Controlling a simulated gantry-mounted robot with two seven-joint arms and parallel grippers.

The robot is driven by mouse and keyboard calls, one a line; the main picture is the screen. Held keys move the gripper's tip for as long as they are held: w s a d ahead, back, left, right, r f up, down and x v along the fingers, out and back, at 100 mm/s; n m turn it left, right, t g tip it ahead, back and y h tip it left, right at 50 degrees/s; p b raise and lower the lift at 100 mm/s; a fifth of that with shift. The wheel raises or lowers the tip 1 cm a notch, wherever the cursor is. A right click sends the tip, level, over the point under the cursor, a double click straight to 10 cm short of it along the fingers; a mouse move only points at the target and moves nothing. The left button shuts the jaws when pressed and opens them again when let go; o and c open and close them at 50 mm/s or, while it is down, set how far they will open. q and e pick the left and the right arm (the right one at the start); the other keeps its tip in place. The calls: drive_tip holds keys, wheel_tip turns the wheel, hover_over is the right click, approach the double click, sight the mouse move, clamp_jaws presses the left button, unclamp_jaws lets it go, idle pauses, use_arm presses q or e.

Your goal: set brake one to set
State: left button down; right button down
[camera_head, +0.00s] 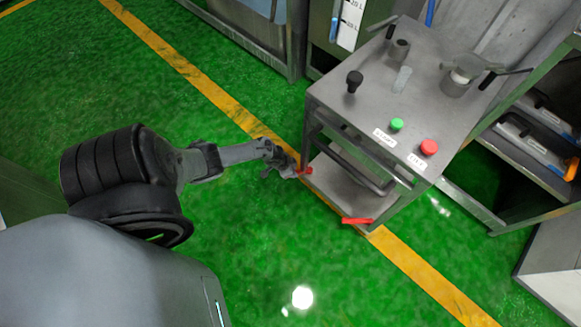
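A grey metal cart (330,92) stands right of centre. It has two red brake levers low on its near side: one at the left corner (305,171), one at the right corner (357,221). I cannot read which is brake one. My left gripper (287,172) is at the left red lever, just left of it and seeming close to touching. Its fingers are small and overlap, so I cannot tell whether they are open or shut. My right gripper is not in view.
The cart top carries a green button (397,124), a red button (428,147), a black knob (354,81) and a metal cup (461,80). A shelf rack (520,155) stands at the right. Green floor with a yellow line (190,66) is clear around my arm.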

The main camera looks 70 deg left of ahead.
use_arm(q)
drive_tip(key=shift+s+f, duration=0.1)
drive_tip(key=shift+f, duration=0.05)
drive_tip(key=c, duration=1.3)
unclamp_jaws()
drive_tip(key=o, duration=0.3)
drive_tip(key=shift+o, duration=0.2)
drive_tip(key=shift+r+p, duration=0.6)
drive_tip(key=shift+r, duration=0.1)
drive_tip(key=p+v, duration=0.7)
drive_tip(key=v, duration=0.2)
drive_tip(key=shift+s+r+p, duration=0.2)
drive_tip(key=shift+r+p, duration=0.05)
drive_tip(key=shift+p, duration=0.15)
drive_tip(key=shift+a, duration=0.15)
